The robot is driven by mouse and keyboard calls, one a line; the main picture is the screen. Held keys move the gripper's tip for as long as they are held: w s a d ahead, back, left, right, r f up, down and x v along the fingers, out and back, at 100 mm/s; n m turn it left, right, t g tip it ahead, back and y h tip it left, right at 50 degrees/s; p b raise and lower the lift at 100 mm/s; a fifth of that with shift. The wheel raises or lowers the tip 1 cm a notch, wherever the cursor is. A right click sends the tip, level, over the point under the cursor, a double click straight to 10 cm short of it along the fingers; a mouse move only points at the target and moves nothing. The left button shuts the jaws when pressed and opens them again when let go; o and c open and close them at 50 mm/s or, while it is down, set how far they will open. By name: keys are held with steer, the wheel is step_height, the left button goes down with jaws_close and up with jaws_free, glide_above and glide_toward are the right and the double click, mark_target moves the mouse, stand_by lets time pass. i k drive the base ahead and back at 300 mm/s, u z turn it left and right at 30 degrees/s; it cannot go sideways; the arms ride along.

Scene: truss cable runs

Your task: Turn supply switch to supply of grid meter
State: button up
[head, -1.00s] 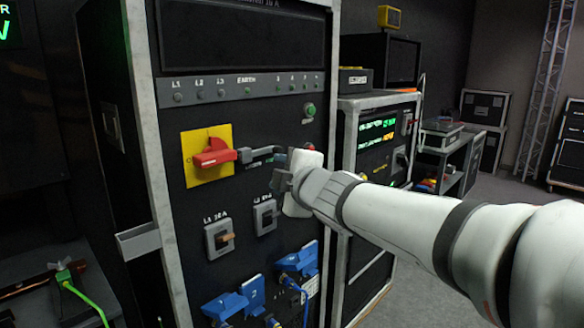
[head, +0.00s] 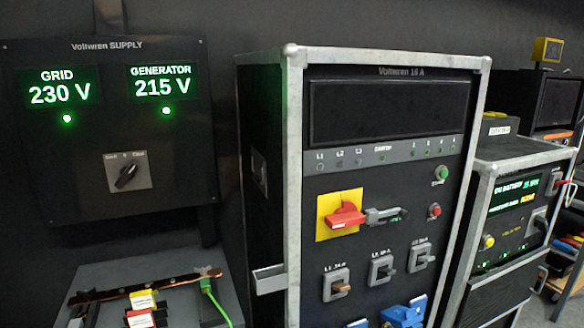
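The supply switch (head: 127,176) is a black rotary knob on a pale grey plate, on the dark Voltwren SUPPLY panel (head: 180,200) at the left. Its knob sits at a slant between lower left and upper right. The small position labels above it are too blurred to read surely. The generator meter (head: 160,83) on the right reads 215 V. A green lamp glows under each meter. My gripper and arm are not in view.
A rack case (head: 400,170) with a red rotary handle (head: 345,217) on a yellow plate stands right of the panel. A grey drawer handle (head: 268,280) juts from its left side. Below the panel, a bench (head: 135,272) holds a copper bar, tagged parts and a green cable.

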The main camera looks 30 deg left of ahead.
mark_target(127, 173)
steer(key=u, duration=1.95)
steer(key=i, duration=0.9)
steer(key=z, duration=0.25)
